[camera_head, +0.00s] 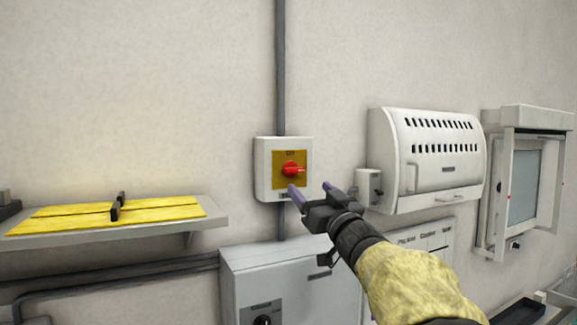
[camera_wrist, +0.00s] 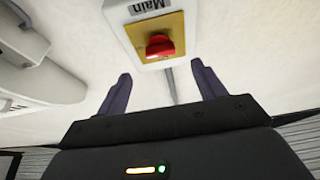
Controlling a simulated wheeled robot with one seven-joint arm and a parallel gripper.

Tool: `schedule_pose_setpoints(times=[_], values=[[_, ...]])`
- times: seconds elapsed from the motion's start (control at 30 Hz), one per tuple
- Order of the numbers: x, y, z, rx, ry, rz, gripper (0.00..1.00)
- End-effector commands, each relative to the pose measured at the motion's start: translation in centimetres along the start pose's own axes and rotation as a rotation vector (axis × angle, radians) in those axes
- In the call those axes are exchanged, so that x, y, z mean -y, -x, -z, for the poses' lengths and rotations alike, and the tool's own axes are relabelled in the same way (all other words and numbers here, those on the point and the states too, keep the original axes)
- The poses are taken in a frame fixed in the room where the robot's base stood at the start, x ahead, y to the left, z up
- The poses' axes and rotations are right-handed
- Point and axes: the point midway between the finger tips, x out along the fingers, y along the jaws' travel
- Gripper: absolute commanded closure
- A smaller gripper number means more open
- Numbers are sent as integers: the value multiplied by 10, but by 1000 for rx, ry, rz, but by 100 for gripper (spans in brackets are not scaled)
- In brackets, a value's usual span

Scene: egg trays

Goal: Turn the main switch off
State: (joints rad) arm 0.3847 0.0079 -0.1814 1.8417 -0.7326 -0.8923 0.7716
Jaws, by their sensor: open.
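The main switch (camera_head: 262,169) is a white wall box with a yellow plate and a red knob (camera_head: 293,170). In the head view the knob's handle lies roughly level, left to right. In the wrist view the box shows upside down with the label "Main" (camera_wrist: 152,6), and the red knob (camera_wrist: 160,46) is at the top, beyond the fingers. My gripper (camera_head: 312,192) is open and empty, just below and right of the knob in the head view. Its two fingers (camera_wrist: 158,88) point toward the wall, apart from the knob. A fingertip covers part of the box's lower label.
A grey conduit (camera_head: 281,70) runs down the wall to the switch. A shelf (camera_head: 150,226) with yellow boards is at left. A grey cabinet (camera_head: 290,262) stands below. A white vented box (camera_head: 437,150), a small box (camera_head: 368,186) and a framed screen unit (camera_head: 527,115) are at right.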

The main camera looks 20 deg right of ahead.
Motion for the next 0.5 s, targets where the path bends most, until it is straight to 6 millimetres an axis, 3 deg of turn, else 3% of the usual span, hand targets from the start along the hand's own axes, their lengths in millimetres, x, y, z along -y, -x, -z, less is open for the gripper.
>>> schedule_pose_setpoints(times=[0.3, 0.5], values=[[0, -59, 3, 1, -2, 2, 31], [0, -81, 2, 1, -1, 0, 31]])
